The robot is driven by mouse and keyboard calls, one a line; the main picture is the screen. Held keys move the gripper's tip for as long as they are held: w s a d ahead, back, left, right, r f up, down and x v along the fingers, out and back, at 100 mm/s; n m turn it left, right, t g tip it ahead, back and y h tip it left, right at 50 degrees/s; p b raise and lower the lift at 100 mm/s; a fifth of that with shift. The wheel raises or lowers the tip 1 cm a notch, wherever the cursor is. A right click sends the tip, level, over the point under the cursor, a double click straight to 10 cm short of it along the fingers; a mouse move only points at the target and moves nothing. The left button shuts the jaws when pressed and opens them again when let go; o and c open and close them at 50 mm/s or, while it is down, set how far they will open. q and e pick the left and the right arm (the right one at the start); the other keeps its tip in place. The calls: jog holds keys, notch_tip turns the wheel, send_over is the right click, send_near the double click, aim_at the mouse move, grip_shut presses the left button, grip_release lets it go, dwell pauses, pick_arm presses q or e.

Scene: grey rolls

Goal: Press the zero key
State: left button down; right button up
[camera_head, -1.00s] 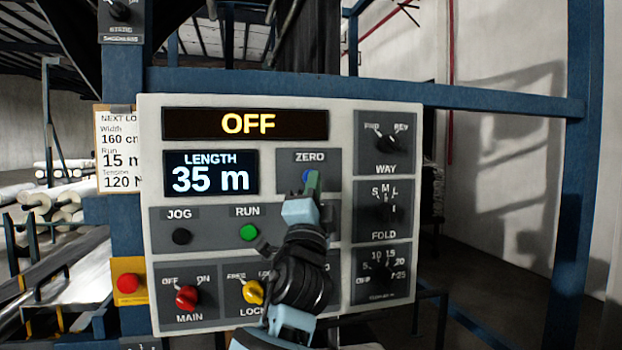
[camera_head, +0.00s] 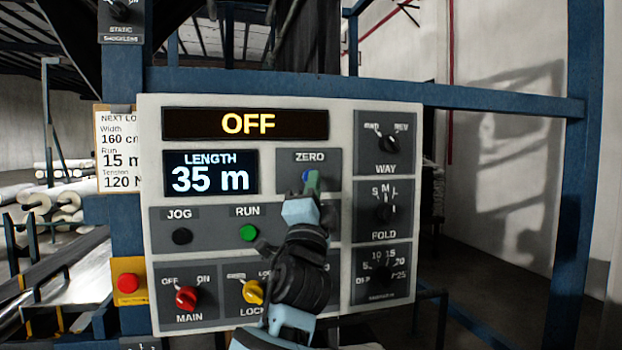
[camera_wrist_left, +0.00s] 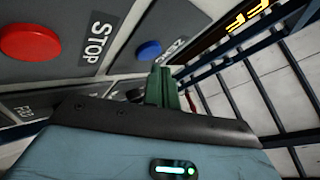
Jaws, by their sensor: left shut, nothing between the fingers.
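The zero key is a blue button (camera_head: 306,176) under the ZERO label on the grey control panel (camera_head: 346,112). My left gripper (camera_head: 313,182) is shut and empty, its green fingertips over the right side of the button in the head view. In the left wrist view the blue button (camera_wrist_left: 149,50) shows just beyond and left of the shut fingertips (camera_wrist_left: 161,72), with a small gap in the picture. I cannot tell whether they touch. The length display (camera_head: 210,172) reads 35 m and the upper display (camera_head: 246,124) reads OFF. My right gripper is not in view.
The green RUN button (camera_head: 248,232) and black JOG button (camera_head: 182,236) lie left of my arm. A red STOP button (camera_wrist_left: 29,43) shows in the wrist view, hidden by my arm in the head view. Red (camera_head: 187,297) and yellow (camera_head: 253,291) knobs sit below.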

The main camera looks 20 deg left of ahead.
pick_arm(q)
jog(key=shift+w+a, duration=0.1)
jog(key=shift+w+a, duration=0.15)
jog(key=shift+w, duration=0.1)
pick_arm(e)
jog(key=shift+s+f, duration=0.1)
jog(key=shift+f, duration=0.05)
pick_arm(q)
jog(key=shift+w+a, duration=0.25)
jog(key=shift+w, duration=0.1)
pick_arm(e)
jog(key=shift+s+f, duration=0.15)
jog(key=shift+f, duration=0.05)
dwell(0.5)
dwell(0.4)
pick_arm(q)
jog(key=shift+s+d, duration=0.5)
jog(key=shift+s, duration=0.2)
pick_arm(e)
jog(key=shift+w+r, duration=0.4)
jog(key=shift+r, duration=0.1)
